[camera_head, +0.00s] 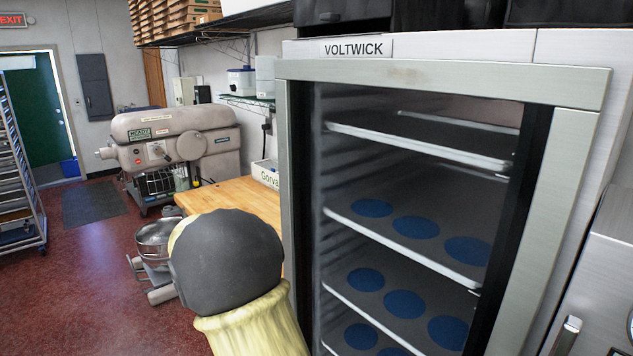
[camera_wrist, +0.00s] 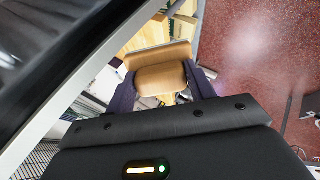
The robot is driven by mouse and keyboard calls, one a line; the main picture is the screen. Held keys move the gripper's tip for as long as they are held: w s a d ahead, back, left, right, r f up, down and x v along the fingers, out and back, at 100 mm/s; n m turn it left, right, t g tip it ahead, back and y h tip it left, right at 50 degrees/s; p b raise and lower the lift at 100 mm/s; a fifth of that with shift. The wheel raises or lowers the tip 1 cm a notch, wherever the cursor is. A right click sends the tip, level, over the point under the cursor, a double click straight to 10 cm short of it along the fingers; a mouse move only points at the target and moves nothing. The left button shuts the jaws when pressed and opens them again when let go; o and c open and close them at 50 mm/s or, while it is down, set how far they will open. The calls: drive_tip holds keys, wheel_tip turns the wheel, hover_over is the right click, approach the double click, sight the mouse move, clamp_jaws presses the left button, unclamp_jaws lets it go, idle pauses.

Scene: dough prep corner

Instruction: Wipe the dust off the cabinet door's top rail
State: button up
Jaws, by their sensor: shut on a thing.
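The cabinet door (camera_head: 318,200) is shut, with a pale metal frame around dark glass. Its top rail (camera_head: 470,82) runs across the upper part of the head view; a faint brownish smudge shows near its middle, and I cannot tell whether it is dust. In the wrist view, my gripper (camera_wrist: 160,78) is shut on a tan-brown block (camera_wrist: 160,76), with a dark finger at either side. A pale strip, seemingly the door frame, runs diagonally left of the block, with dark glass beyond it. Whether the block touches anything is unclear. My gripper is out of the head view.
Several shelves with blue discs (camera_head: 415,229) show behind the glass. A wooden worktop (camera_head: 230,197) stands left of the cabinet, with a large mixer (camera_head: 175,135) behind it. A tray rack (camera_head: 18,170) stands at the far left. Red floor (camera_head: 85,270) is open between them.

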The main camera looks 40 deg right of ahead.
drive_tip(key=s+d+r+m+h, duration=0.1)
drive_tip(key=s+d+r+h, duration=0.1)
drive_tip(key=r, duration=0.7)
drive_tip(key=s+d+r+m+h, duration=0.1)
drive_tip(key=d+r+h, duration=0.2)
drive_tip(key=r, duration=0.6)
drive_tip(key=s+d+r+m+h, duration=0.2)
drive_tip(key=r, duration=0.8)
drive_tip(key=s+d+r+m+g+h, duration=0.1)
drive_tip(key=s+r+g+h, duration=0.1)
drive_tip(key=s+r, duration=0.5)
drive_tip(key=s+d+r+m+g+h, duration=0.1)
drive_tip(key=s+r+m+g+h, duration=0.1)
drive_tip(key=s+r, duration=0.5)
wheel_tip(320, 180, up, 6)
drive_tip(key=shift+d+f+m+g+p, duration=0.1)
drive_tip(key=shift+d+m+g+p, duration=0.2)
drive_tip(key=shift+d, duration=0.05)
drive_tip(key=shift+s+d, duration=0.1)
drive_tip(key=shift+w+d+p, duration=0.15)
drive_tip(key=shift+d+p, duration=0.25)
drive_tip(key=shift+d, duration=1.1)
drive_tip(key=shift+w+d+p, duration=0.1)
drive_tip(key=shift+d+p, duration=0.3)
drive_tip(key=shift+d, duration=1.05)
drive_tip(key=shift+d, duration=0.95)
